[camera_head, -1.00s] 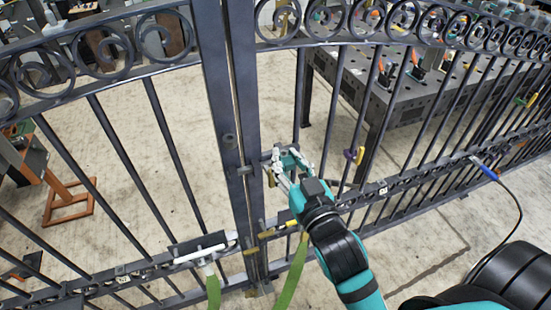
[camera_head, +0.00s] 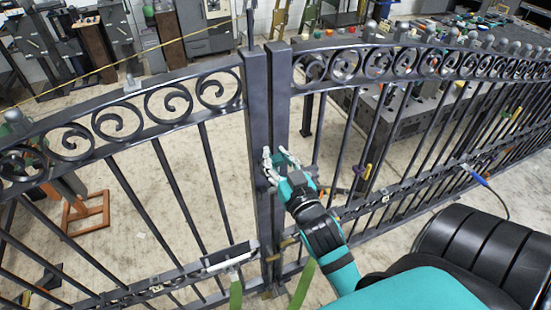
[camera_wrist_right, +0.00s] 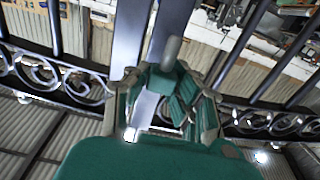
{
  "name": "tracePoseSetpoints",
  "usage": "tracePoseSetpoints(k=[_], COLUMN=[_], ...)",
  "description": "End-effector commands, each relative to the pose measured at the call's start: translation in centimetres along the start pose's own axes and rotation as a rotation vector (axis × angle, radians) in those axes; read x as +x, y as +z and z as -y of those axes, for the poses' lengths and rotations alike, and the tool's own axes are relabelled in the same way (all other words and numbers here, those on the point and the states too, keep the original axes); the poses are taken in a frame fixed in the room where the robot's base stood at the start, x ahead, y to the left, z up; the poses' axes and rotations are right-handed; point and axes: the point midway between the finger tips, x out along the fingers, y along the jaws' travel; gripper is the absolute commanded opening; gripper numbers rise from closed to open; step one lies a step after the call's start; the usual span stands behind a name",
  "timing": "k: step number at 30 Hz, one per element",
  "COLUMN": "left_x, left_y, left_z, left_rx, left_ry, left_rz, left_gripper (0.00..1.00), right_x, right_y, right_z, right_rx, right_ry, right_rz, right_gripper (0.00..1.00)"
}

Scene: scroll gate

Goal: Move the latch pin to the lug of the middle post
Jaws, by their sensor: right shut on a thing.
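My right gripper (camera_head: 275,164) is in front of the two dark posts at the centre of the gate, over the right one of the pair (camera_head: 280,100). In the right wrist view its fingers (camera_wrist_right: 170,105) are closed around a grey round-ended piece (camera_wrist_right: 172,50), which looks like the latch pin; its tip sticks out beyond the fingers in front of the posts. In the head view the fingers hide the pin. I cannot make out the lug or whether the pin touches it. My left gripper is not in view.
The left gate leaf (camera_head: 120,115) and right leaf (camera_head: 420,65) have scrolls and thin bars beside the posts. A white-handled bar (camera_head: 228,262) with green straps sits low on the left leaf. A workbench stands behind.

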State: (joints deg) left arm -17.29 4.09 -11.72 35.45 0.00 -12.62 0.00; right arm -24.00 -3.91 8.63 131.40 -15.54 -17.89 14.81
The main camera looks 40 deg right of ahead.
Motion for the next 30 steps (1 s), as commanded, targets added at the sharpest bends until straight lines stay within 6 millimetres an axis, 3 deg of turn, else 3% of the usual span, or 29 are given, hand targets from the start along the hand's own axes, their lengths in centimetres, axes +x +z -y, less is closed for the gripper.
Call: tracePoseSetpoints(k=[30], left_x=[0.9], left_y=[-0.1], left_z=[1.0], left_rx=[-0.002], left_ry=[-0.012], left_rz=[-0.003], left_gripper=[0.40], right_x=[3.0], right_y=[0.7], right_z=[0.1], right_rx=[0.000], right_ry=[-0.001], right_rz=[-0.003], right_gripper=[0.00])
